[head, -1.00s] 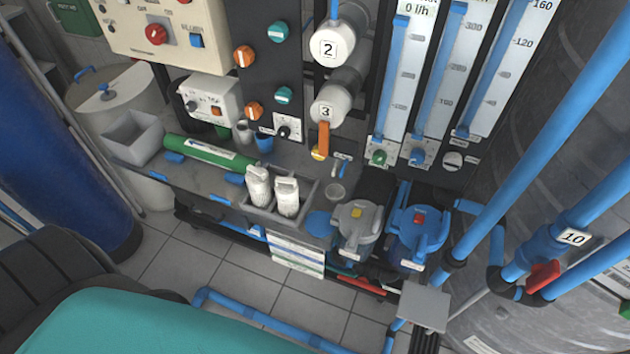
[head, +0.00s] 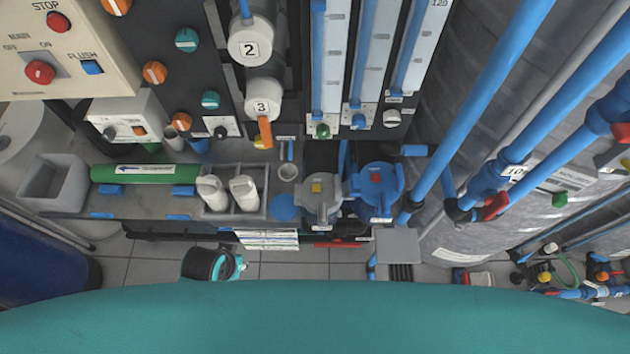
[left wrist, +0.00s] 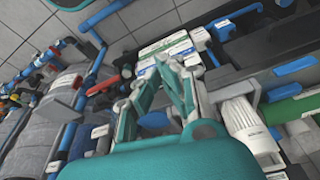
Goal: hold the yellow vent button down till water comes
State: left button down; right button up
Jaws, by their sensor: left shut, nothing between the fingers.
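The yellow button (head: 317,188) sits on the lid of a grey filter housing (head: 320,207) at the middle of the head view. A blue housing (head: 376,200) with a red button stands just to its right. I cannot make out the yellow button in the left wrist view. My left gripper (left wrist: 170,72) shows there, its teal and grey fingers shut and empty, in front of white label sheets. In the head view only a black and teal piece of my arm shows low on the left, apart from the housings; its fingers are hidden. My right gripper is not in view.
White cartridges (head: 242,193) stand in a grey tray left of the grey housing. A green cylinder (head: 146,173) lies further left. Blue pipes (head: 480,120) with a red valve handle (head: 495,206) run along the right. Flow meters stand behind. Grey tiled floor lies in front.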

pick_arm(q)
jog(key=w+d+r+t+h+p, duration=0.1)
jog(key=w+d+r, duration=0.3)
jog(key=r, duration=0.3)
jog(key=w+d+r+t+h+p, duration=0.1)
jog(key=w+d+r, duration=0.25)
jog(key=r, duration=0.35)
jog(key=w+d+n+t+h, duration=0.1)
jog(key=w+d+h, duration=0.3)
jog(key=w+d, duration=0.7)
jog(key=w, duration=0.2)
jog(key=shift+w+r+p, duration=0.3)
jog(key=shift+w+p, duration=0.05)
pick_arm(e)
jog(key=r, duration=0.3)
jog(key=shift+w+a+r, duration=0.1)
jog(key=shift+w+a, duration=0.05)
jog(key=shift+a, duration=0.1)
pick_arm(q)
jog(key=shift+d+f, duration=0.1)
jog(key=shift+f, duration=0.05)
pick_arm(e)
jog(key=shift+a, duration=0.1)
